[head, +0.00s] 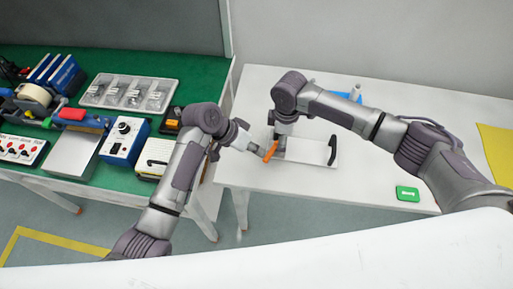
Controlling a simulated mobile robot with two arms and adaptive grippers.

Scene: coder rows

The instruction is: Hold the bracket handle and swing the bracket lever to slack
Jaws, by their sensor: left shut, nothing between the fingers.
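The bracket (308,151) is a pale flat plate lying on the white table. A black bracket handle (333,151) stands at its right end. An orange bracket lever (271,151) is at its left end, tilted. My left gripper (261,152) is shut and empty, with its tips close beside the orange lever; I cannot tell whether they touch it. My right gripper (279,141) points down over the left part of the bracket, just right of the lever. Its fingers are small and partly hidden, and it is apart from the black handle.
A green block (407,193) lies on the white table (365,185) at front right. A blue object (349,96) is partly hidden behind my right arm. The green bench (190,72) on the left holds a parts tray (128,92), a blue box (124,141) and tools.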

